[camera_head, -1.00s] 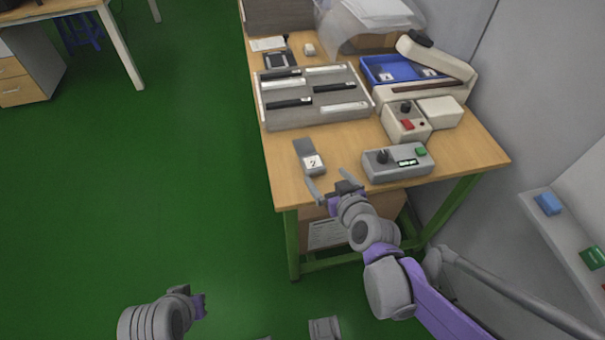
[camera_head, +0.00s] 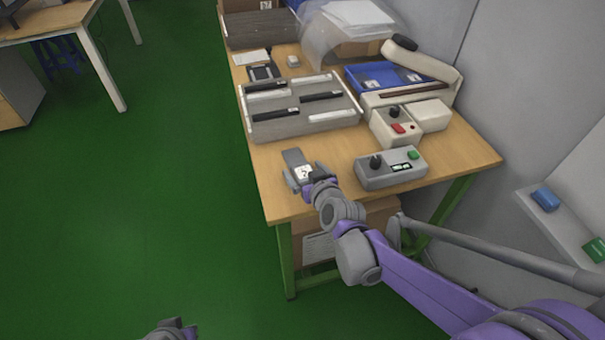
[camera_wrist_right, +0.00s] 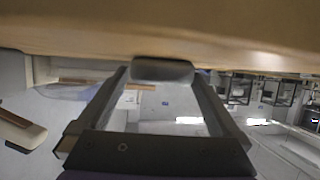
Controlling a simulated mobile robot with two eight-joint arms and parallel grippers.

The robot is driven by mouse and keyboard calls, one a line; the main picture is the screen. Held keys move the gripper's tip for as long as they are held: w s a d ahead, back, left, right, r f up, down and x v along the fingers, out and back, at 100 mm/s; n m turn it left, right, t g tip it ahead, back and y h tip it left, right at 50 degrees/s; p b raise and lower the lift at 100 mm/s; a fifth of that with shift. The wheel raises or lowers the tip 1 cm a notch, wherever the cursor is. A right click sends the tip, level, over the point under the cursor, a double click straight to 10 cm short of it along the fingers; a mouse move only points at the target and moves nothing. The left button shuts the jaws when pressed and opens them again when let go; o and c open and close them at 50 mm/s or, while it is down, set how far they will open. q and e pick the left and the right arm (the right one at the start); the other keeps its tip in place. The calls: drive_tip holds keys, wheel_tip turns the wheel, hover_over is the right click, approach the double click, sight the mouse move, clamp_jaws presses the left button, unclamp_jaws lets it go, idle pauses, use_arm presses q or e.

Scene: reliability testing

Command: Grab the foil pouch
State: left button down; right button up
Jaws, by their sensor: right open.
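The foil pouch (camera_head: 293,157) is a flat grey packet with a white label, lying near the front left corner of the wooden table (camera_head: 268,190). My right gripper (camera_head: 305,175) is open at its near end, with one finger on each side. In the right wrist view, which looks upside down, the grey end of the pouch (camera_wrist_right: 162,69) sits between the tips of the open fingers. I cannot tell whether the fingers touch it. My left gripper (camera_head: 185,328) only partly shows at the bottom edge, away from the table; its jaw state is unclear.
A grey control box (camera_head: 390,168) with a knob and green button stands right of the pouch. Behind are a grey tray (camera_head: 290,128) with several black and white bars, a red-button box (camera_head: 396,126) and a blue bin (camera_head: 355,84). Green floor lies open at left.

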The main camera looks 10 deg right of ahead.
drive_tip(key=shift+w+f, duration=0.25)
drive_tip(key=shift+w, duration=0.35)
drive_tip(key=c, duration=1.3)
